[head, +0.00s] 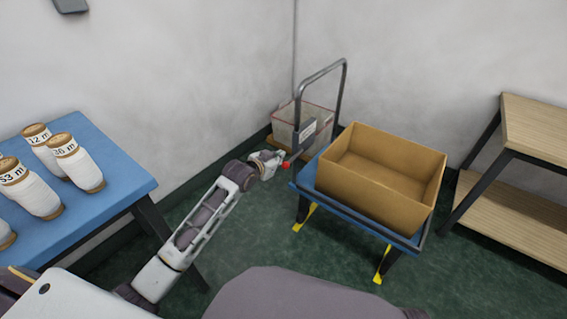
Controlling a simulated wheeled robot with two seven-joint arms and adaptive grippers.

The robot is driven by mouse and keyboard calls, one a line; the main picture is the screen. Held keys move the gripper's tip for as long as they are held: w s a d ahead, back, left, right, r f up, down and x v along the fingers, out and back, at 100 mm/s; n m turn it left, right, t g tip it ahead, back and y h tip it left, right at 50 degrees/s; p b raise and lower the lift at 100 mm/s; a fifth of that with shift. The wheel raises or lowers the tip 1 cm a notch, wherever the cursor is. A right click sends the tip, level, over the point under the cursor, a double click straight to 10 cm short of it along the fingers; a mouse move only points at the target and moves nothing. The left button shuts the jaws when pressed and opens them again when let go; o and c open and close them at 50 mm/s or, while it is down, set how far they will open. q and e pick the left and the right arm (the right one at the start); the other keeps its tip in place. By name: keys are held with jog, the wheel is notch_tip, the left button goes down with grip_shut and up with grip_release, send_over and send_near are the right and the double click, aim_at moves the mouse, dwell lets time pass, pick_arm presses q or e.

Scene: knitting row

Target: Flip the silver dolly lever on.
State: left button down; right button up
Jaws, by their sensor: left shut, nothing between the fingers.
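The dolly's grey tube handle (345,85) rises behind the blue stand. A small grey labelled plate (307,131) sits low on its left post. A short dark lever (292,157) with a red knob (285,166) hangs at an angle below the plate. My left gripper (281,158) is shut and empty, right beside the red knob. I cannot tell whether it touches the lever. The fingertips are small and partly blend with the lever. My right gripper is not in view.
An open cardboard box (375,205) rests on the blue stand (307,177), with yellow marks (305,217) on the floor. A pale bin (318,120) stands behind. A blue table (107,169) with yarn cones (75,160) is left; a wooden shelf (535,125) is right.

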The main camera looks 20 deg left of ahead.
pick_arm(q)
jog(key=w+f+b, duration=0.2)
jog(key=w+f, duration=0.2)
jog(key=f, duration=0.1)
jog(key=shift+w+d, duration=0.3)
jog(key=shift+d, duration=0.05)
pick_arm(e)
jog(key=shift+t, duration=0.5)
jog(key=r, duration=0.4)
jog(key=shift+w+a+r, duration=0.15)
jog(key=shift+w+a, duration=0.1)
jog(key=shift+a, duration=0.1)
pick_arm(q)
jog(key=shift+s+f+b, duration=0.1)
jog(key=shift+f+b, duration=0.2)
jog(key=shift+b, duration=0.2)
